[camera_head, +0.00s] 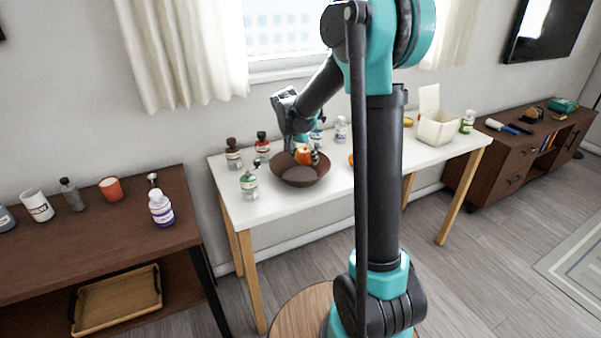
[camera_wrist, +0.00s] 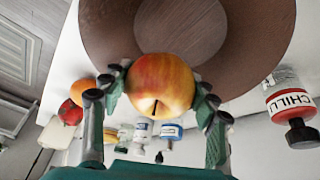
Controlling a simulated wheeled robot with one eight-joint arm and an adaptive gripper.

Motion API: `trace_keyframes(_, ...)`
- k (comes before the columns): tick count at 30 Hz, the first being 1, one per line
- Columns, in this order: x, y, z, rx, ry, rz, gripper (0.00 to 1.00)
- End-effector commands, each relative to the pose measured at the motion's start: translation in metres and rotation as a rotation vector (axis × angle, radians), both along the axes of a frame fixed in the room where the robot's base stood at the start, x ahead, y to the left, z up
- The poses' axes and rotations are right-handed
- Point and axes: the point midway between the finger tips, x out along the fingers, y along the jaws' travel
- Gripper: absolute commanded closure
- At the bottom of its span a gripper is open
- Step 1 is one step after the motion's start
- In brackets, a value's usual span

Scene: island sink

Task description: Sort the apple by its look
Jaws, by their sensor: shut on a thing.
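A red and yellow apple (camera_wrist: 160,84) is between the two fingers of my gripper (camera_wrist: 160,92) in the wrist view. My gripper is shut on it, with a finger against each side. In the head view the apple (camera_head: 303,155) shows at the brown bowl (camera_head: 300,180), with my gripper (camera_head: 302,150) over it. The bowl (camera_wrist: 250,40) also fills the upper part of the wrist view. I cannot tell whether the apple touches the bowl.
The bowl stands on a white table (camera_head: 225,185). Several bottles, such as a green-labelled one (camera_head: 249,184) and a chilli bottle (camera_wrist: 290,103), stand close around it. A white bin (camera_head: 437,128) stands at the table's right. An orange (camera_wrist: 83,91) and a red fruit (camera_wrist: 70,112) lie nearby.

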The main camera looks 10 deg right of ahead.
Motion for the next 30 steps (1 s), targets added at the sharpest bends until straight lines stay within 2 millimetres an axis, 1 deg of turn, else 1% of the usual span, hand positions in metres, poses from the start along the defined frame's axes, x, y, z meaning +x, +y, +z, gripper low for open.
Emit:
trace_keyframes(3, 0.000, 0.000, -0.010, 0.000, 0.000, 0.000, 0.75)
trace_keyframes(6, 0.000, 0.000, -0.015, 0.000, 0.000, 0.000, 0.75)
trace_keyframes(16, 0.000, 0.000, -0.017, 0.000, 0.000, 0.000, 0.75)
trace_keyframes(17, 0.000, 0.000, -0.017, 0.000, 0.000, 0.000, 0.39)
trace_keyframes(18, 0.000, 0.000, -0.017, 0.000, 0.000, 0.000, 0.34)
trace_keyframes(22, 0.000, 0.000, -0.017, 0.000, 0.000, 0.000, 0.17)
trace_keyframes(30, 0.000, 0.000, -0.017, 0.000, 0.000, 0.000, 0.17)
